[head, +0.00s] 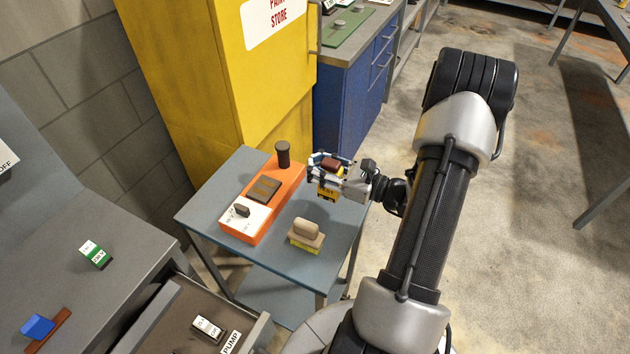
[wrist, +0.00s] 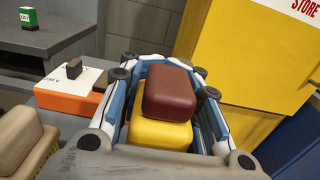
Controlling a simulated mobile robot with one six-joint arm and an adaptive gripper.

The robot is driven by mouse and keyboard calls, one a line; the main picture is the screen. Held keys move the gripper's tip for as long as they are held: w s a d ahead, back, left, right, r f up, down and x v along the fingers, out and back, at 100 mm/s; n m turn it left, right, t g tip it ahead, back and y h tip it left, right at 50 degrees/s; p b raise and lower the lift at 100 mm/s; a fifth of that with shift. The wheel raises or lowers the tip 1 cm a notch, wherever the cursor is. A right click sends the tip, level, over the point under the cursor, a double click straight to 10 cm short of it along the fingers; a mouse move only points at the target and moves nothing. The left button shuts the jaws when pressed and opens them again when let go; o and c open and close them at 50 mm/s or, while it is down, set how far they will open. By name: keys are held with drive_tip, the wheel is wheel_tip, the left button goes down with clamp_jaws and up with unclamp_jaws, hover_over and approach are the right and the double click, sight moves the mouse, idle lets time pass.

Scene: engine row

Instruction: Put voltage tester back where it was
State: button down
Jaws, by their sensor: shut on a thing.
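In the wrist view the block sits between the two blue-and-white fingers. My gripper is over the right back part of the small grey-blue table (head: 272,266), to the right of an orange unit (head: 264,222).
The orange unit has a white panel, a dark knob and a black post (head: 283,154). A beige-topped yellow block (head: 306,233) stands near the table's front. A yellow cabinet (head: 215,75) is behind. An open drawer (head: 180,320) and grey bench (head: 110,275) are at left.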

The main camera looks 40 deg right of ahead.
drive_tip(key=shift+f+b, duration=0.75)
drive_tip(key=shift+f, duration=1.3)
drive_tip(key=shift+f, duration=0.15)
drive_tip(key=c, duration=1.2)
unclamp_jaws()
drive_tip(key=shift+r, duration=0.2)
drive_tip(key=p+v, duration=0.2)
drive_tip(key=v, duration=1)
drive_tip(key=shift+f, duration=0.1)
